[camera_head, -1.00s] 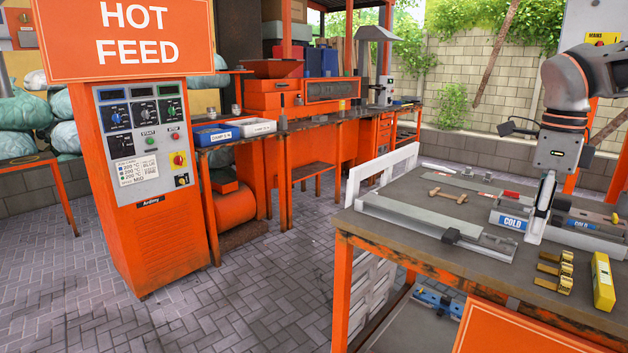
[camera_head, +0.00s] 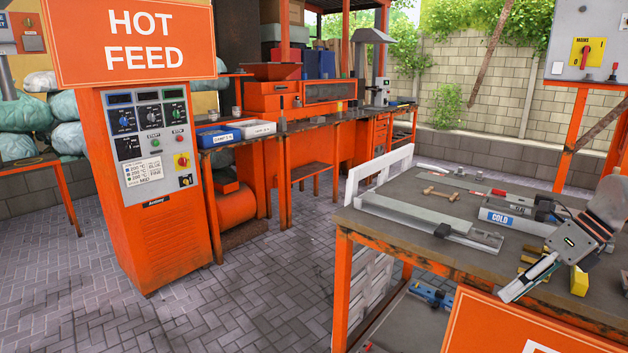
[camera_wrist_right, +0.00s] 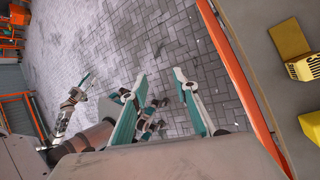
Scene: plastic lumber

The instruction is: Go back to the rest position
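My right gripper (camera_head: 528,279) hangs at the front right edge of the workbench in the head view, pointing down and to the left. In the right wrist view its two teal-lined fingers (camera_wrist_right: 160,78) stand apart with nothing between them, over the paved floor. My left gripper (camera_wrist_right: 84,84) seems to be the small teal-tipped one at the left of the wrist view; it is too small to tell open from shut. It does not show in the head view.
The workbench (camera_head: 415,232) carries a mould marked COLD (camera_head: 505,220), a flat metal mould (camera_head: 425,217), a wooden piece (camera_head: 440,194) and yellow blocks (camera_head: 579,281) close to my right gripper. The HOT FEED machine (camera_head: 150,235) stands left. Paved floor (camera_head: 275,290) between is clear.

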